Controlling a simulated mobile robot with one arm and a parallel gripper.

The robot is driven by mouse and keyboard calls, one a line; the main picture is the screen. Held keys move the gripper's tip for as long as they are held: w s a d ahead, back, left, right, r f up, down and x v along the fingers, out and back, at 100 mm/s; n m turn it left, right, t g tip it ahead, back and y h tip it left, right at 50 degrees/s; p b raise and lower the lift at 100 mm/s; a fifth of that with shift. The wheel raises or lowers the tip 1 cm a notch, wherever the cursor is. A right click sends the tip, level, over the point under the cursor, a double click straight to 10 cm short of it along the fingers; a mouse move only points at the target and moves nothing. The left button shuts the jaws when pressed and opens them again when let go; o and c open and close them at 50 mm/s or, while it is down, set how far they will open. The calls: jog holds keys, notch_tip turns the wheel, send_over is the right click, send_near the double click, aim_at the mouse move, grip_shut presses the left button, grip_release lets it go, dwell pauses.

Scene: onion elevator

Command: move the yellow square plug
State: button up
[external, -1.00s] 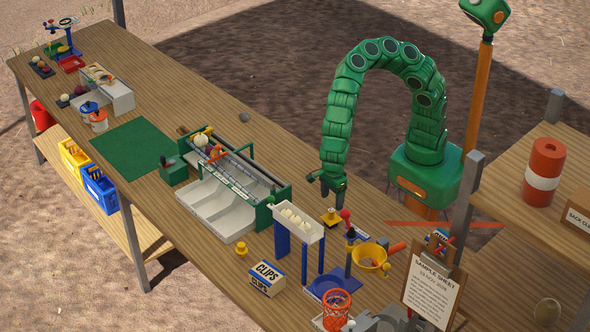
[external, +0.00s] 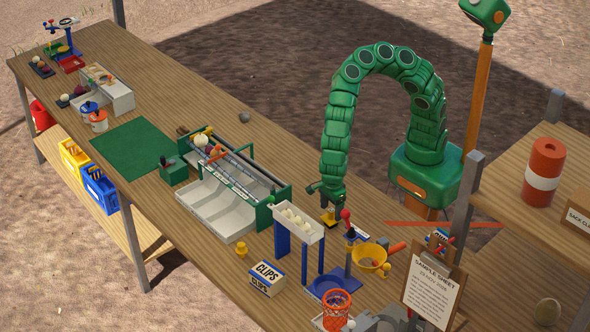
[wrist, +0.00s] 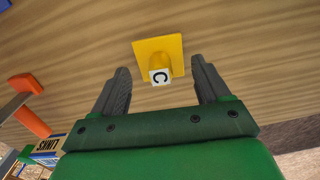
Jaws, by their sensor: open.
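The yellow square plug (wrist: 172,48) stands on the wooden bench. It has a flat square base and a raised knob whose white end bears a letter C. In the external view the plug (external: 328,219) is partly hidden by my gripper (external: 328,203), which is low just above it. In the wrist view my gripper (wrist: 160,70) is open and points at the plug. The knob lies between the two dark fingertips, with a gap on both sides. Whether the fingers have reached the knob's height I cannot tell.
The white tray on blue legs (external: 297,222) is to the left. Another yellow plug (external: 241,250) sits near the clips box (external: 266,279). Bench behind is clear.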

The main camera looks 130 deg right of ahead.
aim_at(331, 216)
jog(key=shift+f, duration=2.1)
jog(key=shift+c, duration=0.3)
jog(key=shift+a, duration=0.1)
jog(key=c, duration=0.7)
